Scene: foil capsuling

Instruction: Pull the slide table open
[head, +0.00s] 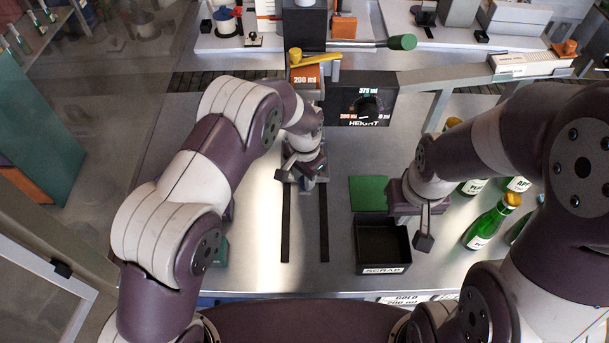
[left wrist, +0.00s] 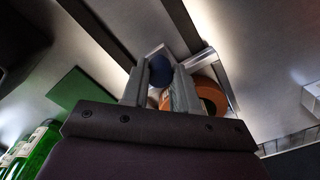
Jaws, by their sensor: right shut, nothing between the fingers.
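The slide table (left wrist: 222,72) is a small silver carriage at the far end of two dark rails (head: 286,225). It carries an orange ring-shaped part (left wrist: 212,93) and a blue round knob (left wrist: 161,70). In the head view my left gripper and forearm hide most of it. My left gripper (head: 304,168) is low over the carriage; in the left wrist view its fingers (left wrist: 161,75) are apart, with the blue knob showing between the tips. I cannot tell whether they touch it. My right gripper (head: 423,240) is shut and empty, beside the scrap bin.
The black scrap bin (head: 397,268) and a green pad (head: 368,193) stand right of the rails. A black height dial (head: 367,105) and an orange 200 ml block (head: 305,80) are behind the carriage. The rails' near stretch is clear.

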